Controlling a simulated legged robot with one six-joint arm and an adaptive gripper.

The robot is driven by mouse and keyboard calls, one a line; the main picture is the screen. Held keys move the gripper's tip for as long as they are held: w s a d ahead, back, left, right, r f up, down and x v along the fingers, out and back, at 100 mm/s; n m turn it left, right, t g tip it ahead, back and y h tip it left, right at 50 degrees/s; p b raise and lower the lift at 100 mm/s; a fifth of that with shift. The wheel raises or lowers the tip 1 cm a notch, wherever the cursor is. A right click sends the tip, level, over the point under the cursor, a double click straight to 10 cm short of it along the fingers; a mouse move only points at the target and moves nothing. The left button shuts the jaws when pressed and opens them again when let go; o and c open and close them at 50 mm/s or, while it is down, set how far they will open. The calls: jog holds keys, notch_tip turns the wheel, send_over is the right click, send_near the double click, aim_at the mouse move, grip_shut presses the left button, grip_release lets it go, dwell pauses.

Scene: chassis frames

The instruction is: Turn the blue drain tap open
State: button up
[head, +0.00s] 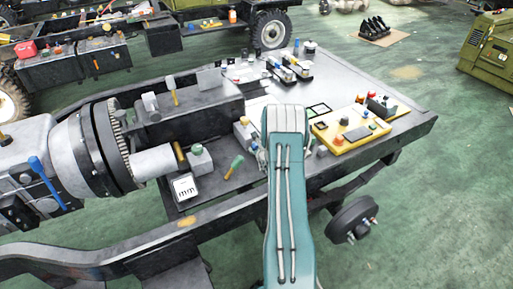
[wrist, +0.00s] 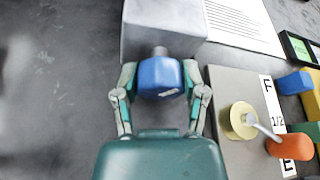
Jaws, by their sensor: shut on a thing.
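The blue drain tap (wrist: 160,78) shows in the wrist view as a faceted blue knob on a short metal stem. The stem comes out of a light grey block (wrist: 163,28). My gripper (wrist: 160,72) has one finger on each side of the knob and is shut on it. The knob's near lower part is close to my teal palm. In the head view my teal arm hides the blue tap and most of my gripper.
In the wrist view, a yellow round valve (wrist: 238,121) with an orange-tipped lever (wrist: 288,146) stands close on the right, beside an F–1/2–E label (wrist: 280,110). The dark surface at left is bare. In the head view, a yellow panel (head: 345,142) lies right of my arm.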

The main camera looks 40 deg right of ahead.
jog(key=shift+s+a+f+n+h, duration=0.1)
jog(key=shift+f+n+h, duration=0.1)
jog(key=shift+n+h, duration=0.75)
jog(key=shift+n, duration=0.35)
jog(key=o, duration=0.9)
jog(key=shift+c, duration=0.2)
jog(key=shift+r, duration=0.1)
jog(key=v, duration=1.1)
jog(key=shift+s+a+r, duration=0.15)
jog(key=shift+s+r, duration=0.05)
jog(key=shift+s, duration=0.1)
